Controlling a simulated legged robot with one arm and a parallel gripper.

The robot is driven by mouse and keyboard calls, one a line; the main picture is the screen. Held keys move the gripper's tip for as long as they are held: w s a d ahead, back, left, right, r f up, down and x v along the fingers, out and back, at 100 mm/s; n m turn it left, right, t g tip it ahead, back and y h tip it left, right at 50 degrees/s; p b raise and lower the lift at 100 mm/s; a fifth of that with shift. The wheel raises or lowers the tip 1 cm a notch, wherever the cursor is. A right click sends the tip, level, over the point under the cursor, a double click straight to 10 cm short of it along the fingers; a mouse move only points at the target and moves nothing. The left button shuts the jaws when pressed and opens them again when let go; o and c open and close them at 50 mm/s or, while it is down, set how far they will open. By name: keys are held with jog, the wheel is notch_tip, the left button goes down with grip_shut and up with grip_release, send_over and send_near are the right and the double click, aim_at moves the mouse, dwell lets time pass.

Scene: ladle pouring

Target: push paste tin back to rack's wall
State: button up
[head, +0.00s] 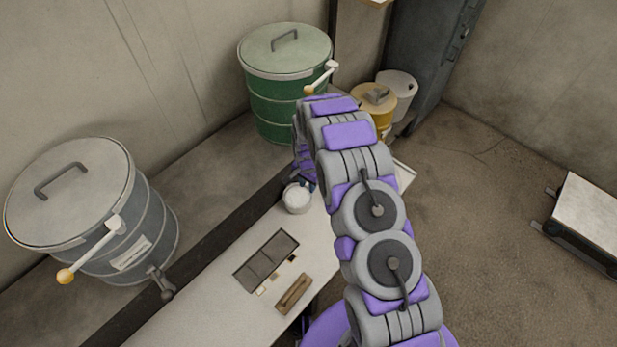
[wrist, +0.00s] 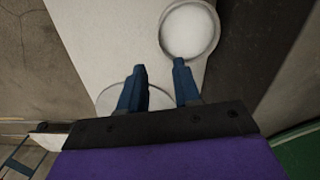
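A round, light-coloured tin with white contents (head: 297,198) stands on the pale bench, close to the end of my arm in the head view. A round pale container with a bright white inside (wrist: 190,32) shows just beyond the right fingertip in the wrist view, apparently the same one. My gripper (wrist: 159,74) has its two blue fingers apart, with nothing clearly held between them. A second pale round shape (wrist: 112,99) lies partly hidden behind the left finger. I cannot tell which round thing is the paste tin. No rack wall can be made out for certain; my arm covers part of the bench.
The pale bench (head: 205,302) holds a dark panel (head: 266,261) and a brown wooden-looking block (head: 294,294). A grey drum (head: 120,210) and a green drum (head: 285,95) stand behind it. A yellow can (head: 373,103) stands beyond my arm.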

aim_at(307, 205)
notch_tip(307, 205, down, 10)
jog(key=shift+f+b, duration=0.15)
jog(key=shift+b, duration=0.45)
jog(key=shift+a+f, duration=0.15)
jog(key=shift+f, duration=0.8)
grip_shut()
dwell(0.4)
